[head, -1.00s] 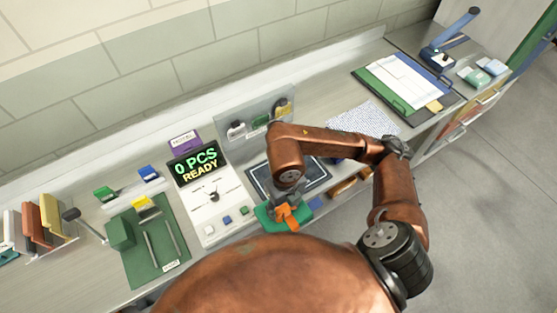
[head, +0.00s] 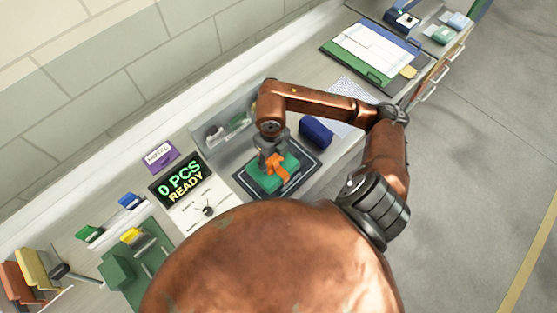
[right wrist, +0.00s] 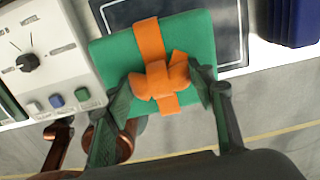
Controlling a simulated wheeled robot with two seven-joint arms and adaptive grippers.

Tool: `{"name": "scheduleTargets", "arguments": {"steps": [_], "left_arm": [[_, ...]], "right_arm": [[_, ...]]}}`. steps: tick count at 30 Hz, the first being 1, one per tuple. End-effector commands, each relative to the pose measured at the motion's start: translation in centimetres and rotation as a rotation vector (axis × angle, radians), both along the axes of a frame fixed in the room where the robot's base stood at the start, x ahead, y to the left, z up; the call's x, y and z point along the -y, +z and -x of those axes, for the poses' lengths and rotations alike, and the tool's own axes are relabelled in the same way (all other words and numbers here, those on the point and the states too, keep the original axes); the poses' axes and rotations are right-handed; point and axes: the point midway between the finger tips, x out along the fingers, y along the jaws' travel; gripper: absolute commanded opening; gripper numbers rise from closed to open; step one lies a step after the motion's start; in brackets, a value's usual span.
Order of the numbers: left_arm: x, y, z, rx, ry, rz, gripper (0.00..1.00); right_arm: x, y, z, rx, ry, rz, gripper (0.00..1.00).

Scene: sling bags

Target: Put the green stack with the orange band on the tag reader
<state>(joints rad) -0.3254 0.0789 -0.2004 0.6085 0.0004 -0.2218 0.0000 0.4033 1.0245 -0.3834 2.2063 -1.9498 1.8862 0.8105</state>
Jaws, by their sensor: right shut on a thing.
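The green stack (head: 259,182) has an orange band (head: 278,172) around it, tied in a knot. My right gripper (head: 273,158) is shut on the knot of the band from above. In the right wrist view the fingers (right wrist: 160,88) stand on either side of the orange knot (right wrist: 158,80), and the green stack (right wrist: 113,55) hangs level. The tag reader is a dark pad with a pale outline (head: 247,189). The stack is over its middle; I cannot tell whether it touches. The pad also shows in the right wrist view (right wrist: 232,42). My left gripper is not in view.
A display (head: 180,180) reading "0 PCS READY" and a white panel with a dial (head: 214,198) stand left of the pad. A dark blue pouch (head: 316,130) is right of it. A grey tray (head: 215,132) lies behind.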

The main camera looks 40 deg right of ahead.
Motion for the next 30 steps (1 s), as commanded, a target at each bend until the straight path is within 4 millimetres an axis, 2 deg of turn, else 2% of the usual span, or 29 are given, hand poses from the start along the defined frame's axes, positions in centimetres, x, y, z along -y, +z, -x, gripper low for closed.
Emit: {"name": "scheduleTargets", "arguments": {"steps": [2,3,9,11,15,21,26,30], "left_arm": [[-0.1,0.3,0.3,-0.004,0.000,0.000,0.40],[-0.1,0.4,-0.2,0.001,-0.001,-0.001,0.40],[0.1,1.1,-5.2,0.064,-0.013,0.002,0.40],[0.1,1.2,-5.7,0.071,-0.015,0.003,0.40],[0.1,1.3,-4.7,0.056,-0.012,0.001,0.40],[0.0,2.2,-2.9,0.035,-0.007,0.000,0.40],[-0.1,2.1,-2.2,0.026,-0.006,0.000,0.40],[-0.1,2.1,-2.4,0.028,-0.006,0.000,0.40]], "right_arm": [[1.1,-1.7,-0.5,-0.006,-0.006,-0.002,0.00],[1.6,-2.3,-0.7,-0.006,-0.005,-0.001,0.00],[3.2,-4.4,-1.4,-0.002,-0.003,-0.002,0.00],[3.4,-4.6,-1.5,-0.001,-0.002,-0.003,0.00],[4.3,-5.8,-1.9,-0.003,-0.004,-0.002,0.00],[4.1,-8.3,-1.8,-0.002,-0.002,-0.005,0.00],[4.1,-8.7,-1.9,0.001,-0.001,-0.003,0.00],[4.1,-8.7,-1.9,0.001,0.000,-0.003,0.00]]}}
